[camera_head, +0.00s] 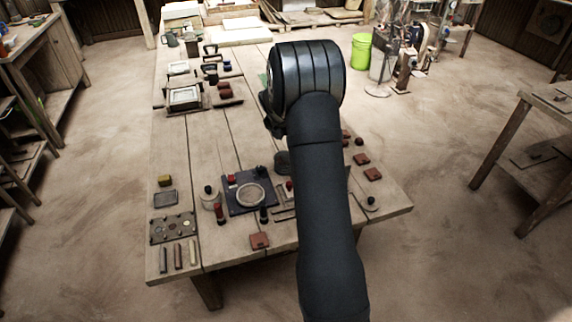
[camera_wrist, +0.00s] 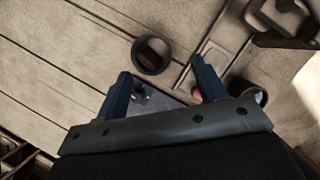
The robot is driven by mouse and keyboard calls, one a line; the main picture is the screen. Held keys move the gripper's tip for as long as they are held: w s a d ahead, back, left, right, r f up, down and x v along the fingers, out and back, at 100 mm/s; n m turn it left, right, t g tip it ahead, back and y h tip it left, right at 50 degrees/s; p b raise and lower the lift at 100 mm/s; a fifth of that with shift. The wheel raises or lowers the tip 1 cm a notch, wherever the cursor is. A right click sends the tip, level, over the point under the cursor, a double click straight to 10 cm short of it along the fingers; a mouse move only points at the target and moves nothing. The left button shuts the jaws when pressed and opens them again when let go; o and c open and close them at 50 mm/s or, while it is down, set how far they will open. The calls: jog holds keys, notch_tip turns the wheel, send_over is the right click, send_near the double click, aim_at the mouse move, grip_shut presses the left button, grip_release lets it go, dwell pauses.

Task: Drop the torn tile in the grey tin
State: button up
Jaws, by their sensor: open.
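In the wrist view a round dark-grey tin (camera_wrist: 151,55) stands on the wooden table, and a reddish-brown tile piece (camera_wrist: 152,51) lies inside it. I cannot make out a torn edge on that piece. My gripper (camera_wrist: 164,88) is open, its two blue fingers spread apart with nothing held between them. The tin lies beyond the fingertips, apart from them. In the head view my arm covers the middle of the table and the fingers cannot be made out. A dark rounded thing beside the arm there may be the tin.
Whole-looking red tiles lie at the table's front (camera_head: 260,240) and right (camera_head: 373,174). A dark blue mat (camera_head: 238,207) with a round plate is left of my arm. A holed plate (camera_head: 172,228) lies front left. Frames and blocks stand farther back; bare planks show between.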

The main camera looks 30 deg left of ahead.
jog(key=v, duration=1.3)
jog(key=x, duration=1.5)
jog(key=shift+w+f, duration=0.15)
jog(key=shift+w, duration=0.35)
jog(key=shift+f, duration=0.1)
